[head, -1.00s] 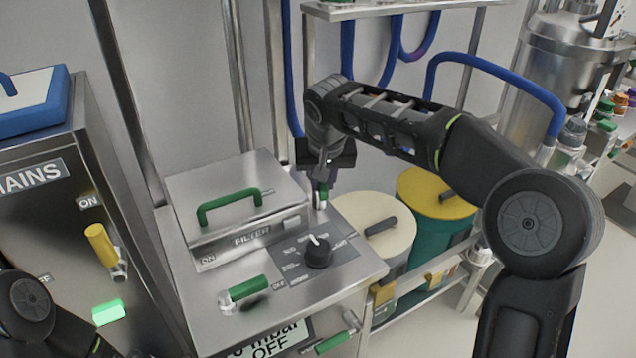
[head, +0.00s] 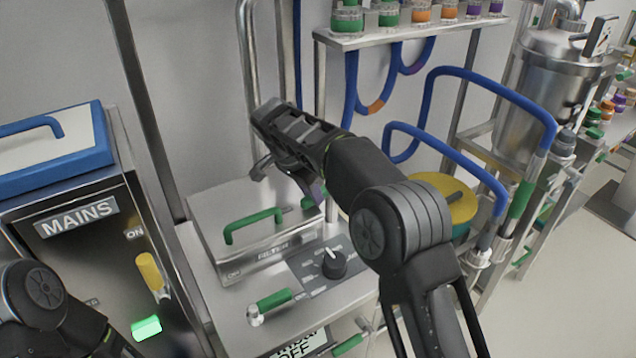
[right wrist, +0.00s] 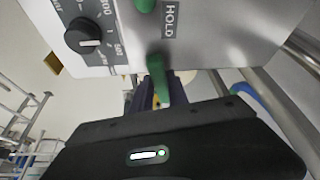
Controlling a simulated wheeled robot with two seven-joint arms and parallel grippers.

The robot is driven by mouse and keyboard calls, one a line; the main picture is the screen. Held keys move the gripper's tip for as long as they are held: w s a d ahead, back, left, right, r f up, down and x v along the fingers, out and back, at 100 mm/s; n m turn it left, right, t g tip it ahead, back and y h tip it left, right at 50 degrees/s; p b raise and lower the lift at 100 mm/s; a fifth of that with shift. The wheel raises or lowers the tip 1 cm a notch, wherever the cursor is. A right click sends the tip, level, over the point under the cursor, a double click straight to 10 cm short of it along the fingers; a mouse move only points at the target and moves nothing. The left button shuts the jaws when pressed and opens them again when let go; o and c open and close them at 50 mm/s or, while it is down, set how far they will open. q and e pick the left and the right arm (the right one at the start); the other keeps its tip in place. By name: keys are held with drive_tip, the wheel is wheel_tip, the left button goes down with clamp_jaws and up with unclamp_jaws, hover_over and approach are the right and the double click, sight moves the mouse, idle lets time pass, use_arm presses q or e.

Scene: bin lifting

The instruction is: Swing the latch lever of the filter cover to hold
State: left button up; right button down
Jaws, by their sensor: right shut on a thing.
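The filter cover (head: 265,245) is a flat steel lid with a green bar handle, lying closed on the steel cabinet. Its latch lever, with a green grip (head: 307,203), is at the lid's right edge. My right gripper (head: 316,193) reaches down to it from above and partly hides it. In the right wrist view the gripper (right wrist: 162,95) is shut on the green grip (right wrist: 159,76), below a HOLD label (right wrist: 171,20). Another green part shows at the top of that view. My left gripper is out of view; only part of its arm shows at the lower left.
A black dial (head: 334,264) and a lower green-handled lever (head: 273,300) are on the cabinet's front. The MAINS box (head: 80,225) stands left. Blue hoses (head: 440,130) and a yellow-lidded bin (head: 447,195) are at the right, behind my right arm.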

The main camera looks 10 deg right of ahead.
drive_tip(key=shift+w+a+r+m+g+p, duration=0.2)
drive_tip(key=shift+w+r+m+g+p, duration=0.15)
drive_tip(key=shift+m+p, duration=0.5)
drive_tip(key=shift+w+a+f+m+p, duration=0.1)
drive_tip(key=shift+w+f+m+p, duration=0.25)
drive_tip(key=shift+p, duration=0.6)
drive_tip(key=c, duration=1.3)
unclamp_jaws()
